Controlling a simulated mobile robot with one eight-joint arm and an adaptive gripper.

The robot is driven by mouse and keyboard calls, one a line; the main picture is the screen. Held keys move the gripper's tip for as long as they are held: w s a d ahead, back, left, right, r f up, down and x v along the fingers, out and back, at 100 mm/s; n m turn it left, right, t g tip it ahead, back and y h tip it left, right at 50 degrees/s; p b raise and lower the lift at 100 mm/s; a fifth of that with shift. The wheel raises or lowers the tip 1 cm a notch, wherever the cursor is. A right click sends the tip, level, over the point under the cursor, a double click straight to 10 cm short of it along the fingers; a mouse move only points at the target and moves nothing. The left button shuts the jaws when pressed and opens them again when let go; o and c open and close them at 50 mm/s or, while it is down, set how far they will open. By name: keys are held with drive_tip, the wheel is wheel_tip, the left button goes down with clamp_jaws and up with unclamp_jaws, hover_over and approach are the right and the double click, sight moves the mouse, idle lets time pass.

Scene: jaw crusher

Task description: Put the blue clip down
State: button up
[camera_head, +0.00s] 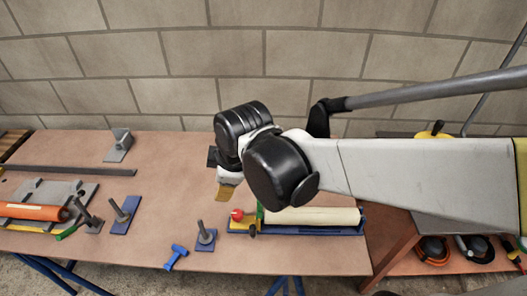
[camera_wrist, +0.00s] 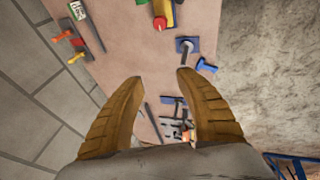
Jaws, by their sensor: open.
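A small blue T-shaped piece, which looks like the blue clip (camera_head: 176,257), lies on the brown table (camera_head: 110,258) near its front edge. In the wrist view the blue clip (camera_wrist: 206,66) lies beyond the right fingertip, beside a blue plate with an upright bolt. My gripper (camera_head: 226,192) hangs above the table, up and to the right of the clip in the head view. In the wrist view my gripper (camera_wrist: 161,77) has its two tan fingers spread wide, with nothing between them. The clip is apart from the fingers.
Blue bolt plates (camera_head: 205,242) (camera_head: 124,217) stand near the clip. A cream roller (camera_head: 312,216) in a blue-and-yellow holder lies to the right. An orange cylinder (camera_head: 33,211) lies at the left. A grey bracket (camera_head: 119,146) stands near the wall. The table's middle has clear room.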

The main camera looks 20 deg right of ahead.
drive_tip(key=s+d+r+m+t, duration=0.1)
drive_tip(key=s+d+r+m, duration=0.1)
drive_tip(key=s+d+m, duration=0.2)
drive_tip(key=s+d+r+m+t+h, duration=0.1)
drive_tip(key=s+d+r+m, duration=0.1)
drive_tip(key=s+d+m, duration=0.2)
drive_tip(key=d+m, duration=0.3)
drive_tip(key=m, duration=0.3)
drive_tip(key=shift+d+r+t+h, duration=0.25)
drive_tip(key=shift+d+t+h, duration=0.05)
drive_tip(key=shift+d, duration=0.1)
